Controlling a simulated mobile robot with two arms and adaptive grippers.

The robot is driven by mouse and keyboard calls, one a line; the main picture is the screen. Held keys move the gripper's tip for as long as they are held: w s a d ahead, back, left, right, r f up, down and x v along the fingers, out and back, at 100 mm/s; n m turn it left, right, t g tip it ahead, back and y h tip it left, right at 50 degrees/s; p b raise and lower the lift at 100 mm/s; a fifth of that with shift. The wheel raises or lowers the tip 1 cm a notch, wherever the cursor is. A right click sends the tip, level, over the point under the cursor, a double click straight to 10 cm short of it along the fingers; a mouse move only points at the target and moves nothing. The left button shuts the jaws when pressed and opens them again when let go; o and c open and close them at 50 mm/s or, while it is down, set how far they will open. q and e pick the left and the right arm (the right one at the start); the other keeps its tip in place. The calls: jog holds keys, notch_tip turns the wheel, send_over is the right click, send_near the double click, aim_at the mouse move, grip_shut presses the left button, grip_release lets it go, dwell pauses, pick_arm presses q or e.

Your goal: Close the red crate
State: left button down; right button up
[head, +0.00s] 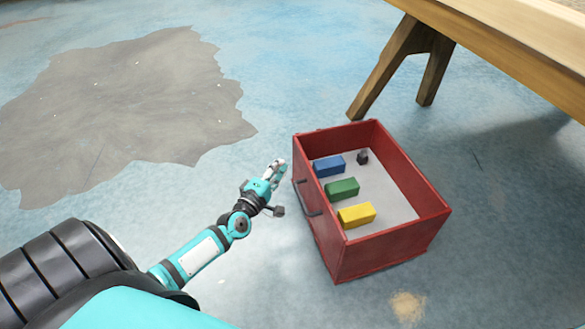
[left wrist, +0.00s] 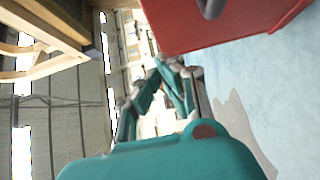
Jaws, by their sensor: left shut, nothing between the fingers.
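The red crate (head: 385,262) stands on the floor with its top open and no lid visible. A dark handle (head: 309,197) is on its left wall. Inside lie a blue block (head: 329,166), a green block (head: 342,188) and a yellow block (head: 357,215). A small dark object (head: 362,157) is near the far wall. My left gripper (head: 278,166) is shut and empty, just left of the crate's far-left corner; contact cannot be told. In the left wrist view, its fingers (left wrist: 172,64) meet below the crate's red wall (left wrist: 235,22).
A wooden table or bench (head: 510,45) stands at the upper right, its legs (head: 388,65) behind the crate. A grey patch (head: 120,105) marks the blue floor at the left.

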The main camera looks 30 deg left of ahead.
aim_at(301, 152)
pick_arm(q)
jog(key=shift+w+d, duration=0.6)
jog(key=shift+w, duration=0.3)
jog(key=shift+w+d, duration=0.6)
jog(key=shift+w, duration=0.3)
